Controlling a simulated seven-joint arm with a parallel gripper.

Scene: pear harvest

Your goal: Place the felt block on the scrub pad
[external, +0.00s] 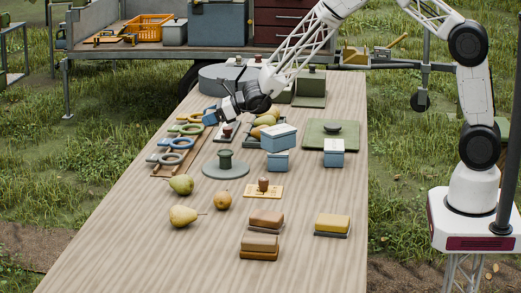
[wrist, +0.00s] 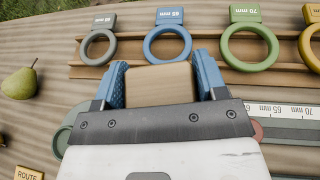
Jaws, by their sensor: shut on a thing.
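My gripper (external: 212,116) is over the far left part of the table, close to the ring gauges. In the wrist view its blue fingers (wrist: 160,85) are on both sides of a plain tan block (wrist: 160,86), which fits the felt block. The block's underside is hidden. In the external view the block is not clear behind the gripper. A yellow pad with a dark underside (external: 332,224) lies at the front right of the table and looks like the scrub pad. Two brown layered blocks, one further back (external: 265,219) and one nearer (external: 259,246), lie left of it.
Ring gauges (external: 171,158) lie on a wooden rack at left. Pears (external: 183,216) and a green round stand (external: 225,168) occupy the middle left. Blue boxes (external: 278,138), a green tray (external: 348,134) and a small stamp plate (external: 262,192) stand nearby. The table's front left is clear.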

